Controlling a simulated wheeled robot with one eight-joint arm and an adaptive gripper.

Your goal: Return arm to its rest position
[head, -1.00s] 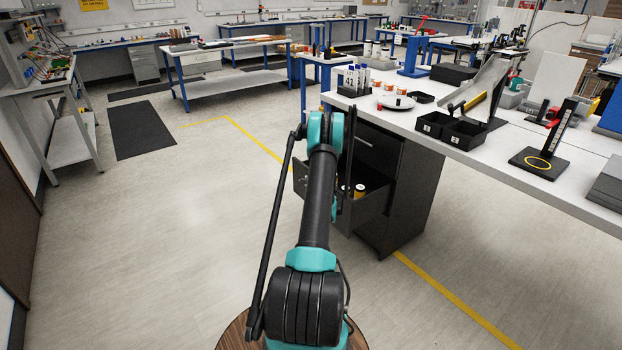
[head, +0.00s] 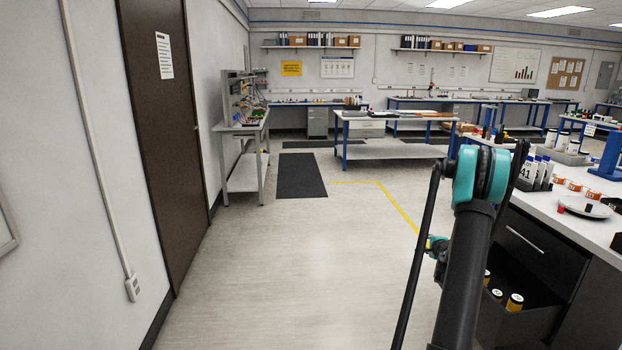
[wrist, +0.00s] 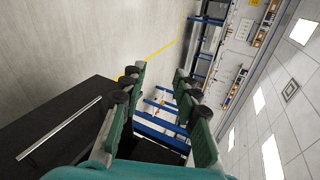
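My arm rises at the right of the head view, over the floor beside the workbench. In the wrist view my gripper (wrist: 160,88) has its two green fingers spread apart, with nothing between them. In the head view the gripper cannot be made out clearly; my own arm link covers part of that area. In the wrist view a dark front with a metal handle (wrist: 60,128) lies at the lower left, close to the fingers.
The white workbench (head: 583,230) at the right holds bottles, a plate (head: 585,207) and orange-labelled jars. Open floor (head: 290,265) lies to the left of my arm, with a dark mat (head: 301,176) farther back. A brown door (head: 168,130) and wall bound the left side.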

